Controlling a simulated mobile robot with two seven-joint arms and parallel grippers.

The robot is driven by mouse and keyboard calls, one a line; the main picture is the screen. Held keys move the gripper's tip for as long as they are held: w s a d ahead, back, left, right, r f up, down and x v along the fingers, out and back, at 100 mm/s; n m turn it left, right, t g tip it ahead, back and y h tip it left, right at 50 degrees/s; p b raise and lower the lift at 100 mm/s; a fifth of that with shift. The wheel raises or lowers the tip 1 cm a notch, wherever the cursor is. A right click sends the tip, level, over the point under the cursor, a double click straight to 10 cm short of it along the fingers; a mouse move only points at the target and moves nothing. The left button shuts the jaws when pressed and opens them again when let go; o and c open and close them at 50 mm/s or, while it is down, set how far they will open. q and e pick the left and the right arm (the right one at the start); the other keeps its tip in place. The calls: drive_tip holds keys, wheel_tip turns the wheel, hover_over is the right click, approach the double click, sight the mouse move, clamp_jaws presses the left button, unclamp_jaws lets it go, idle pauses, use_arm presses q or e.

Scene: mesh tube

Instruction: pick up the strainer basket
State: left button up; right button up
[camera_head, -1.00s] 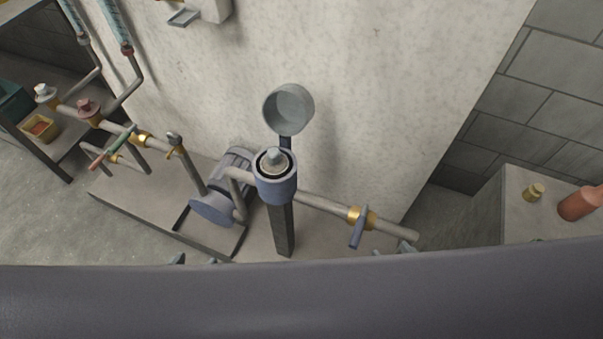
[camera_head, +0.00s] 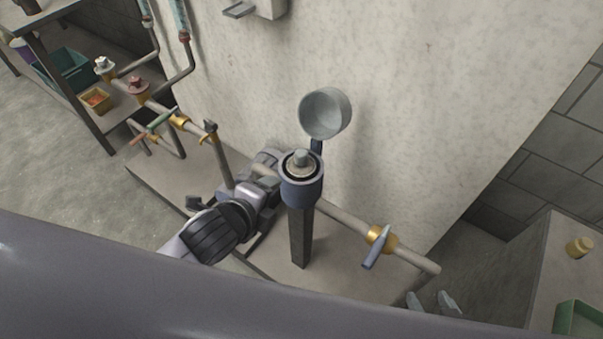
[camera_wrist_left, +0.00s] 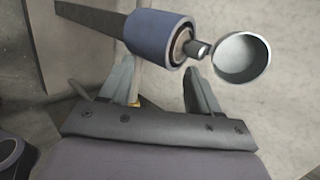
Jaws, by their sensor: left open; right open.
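The strainer housing (camera_head: 301,190) is a blue round cup on a dark upright post. The strainer basket (camera_head: 301,168) sits inside it; only its top with a grey knob shows at the open mouth, and the rest is hidden. In the left wrist view the housing (camera_wrist_left: 158,36) lies across the top, with the knob (camera_wrist_left: 199,49) pointing right. My left gripper (camera_wrist_left: 158,76) is open and empty, its fingertips just short of the housing and knob. In the head view its arm is left of the post. My right gripper (camera_head: 431,302) is open and empty at the bottom right, away from the housing.
A grey round cap (camera_head: 326,113) stands behind the housing against the pale wall. A pipe with a blue-handled valve (camera_head: 378,247) runs right; a pump and more pipes are left. A bench (camera_head: 560,250) with a green tray (camera_head: 580,318) is at right.

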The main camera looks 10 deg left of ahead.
sight(299, 155)
use_arm(q)
drive_tip(key=w+d+m+h, duration=0.1)
drive_tip(key=w+m, duration=0.1)
drive_tip(key=m, duration=0.3)
drive_tip(key=w+m+t+h, duration=0.1)
drive_tip(key=w+m, duration=0.2)
drive_tip(key=m, duration=0.3)
drive_tip(key=w+d+m+t, duration=0.1)
drive_tip(key=w+m, duration=0.2)
drive_tip(key=m, duration=0.2)
drive_tip(key=shift+d+r+h, duration=0.15)
drive_tip(key=shift+d+h, duration=0.15)
drive_tip(key=shift+h, duration=0.1)
drive_tip(key=m, duration=0.1)
drive_tip(key=w+m, duration=0.1)
drive_tip(key=m, duration=0.1)
drive_tip(key=shift+w+t, duration=0.1)
drive_tip(key=shift+t, duration=0.2)
drive_tip(key=shift+b+x, duration=0.4)
drive_tip(key=shift+x, duration=3.1)
drive_tip(key=shift+r, duration=0.1)
clamp_jaws()
